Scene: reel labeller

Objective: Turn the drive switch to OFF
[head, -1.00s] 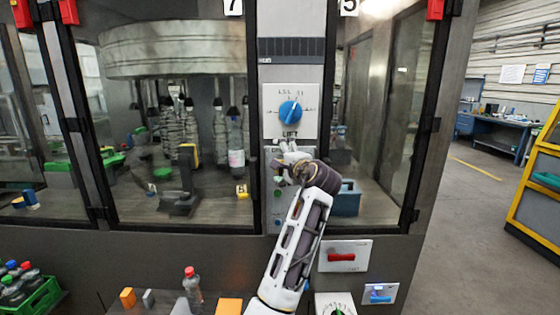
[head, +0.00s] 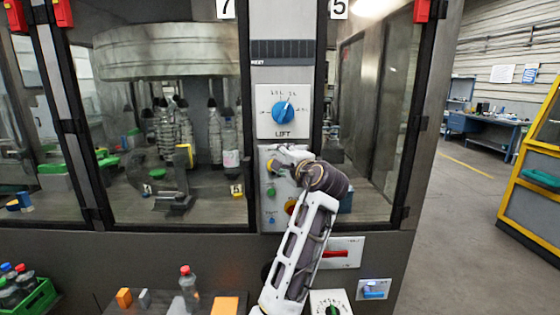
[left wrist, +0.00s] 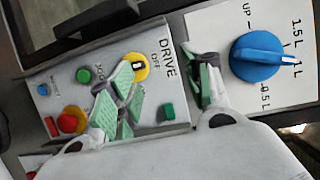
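In the head view my left gripper (head: 284,157) is in front of the panel and hides the switch. My right gripper is not in view.
A blue LIFT dial (head: 283,112) is just above the panel; it also shows in the left wrist view (left wrist: 258,58). Green buttons (left wrist: 84,76) and a red button on yellow (left wrist: 70,120) sit close by. A red handle (head: 336,253) is below right.

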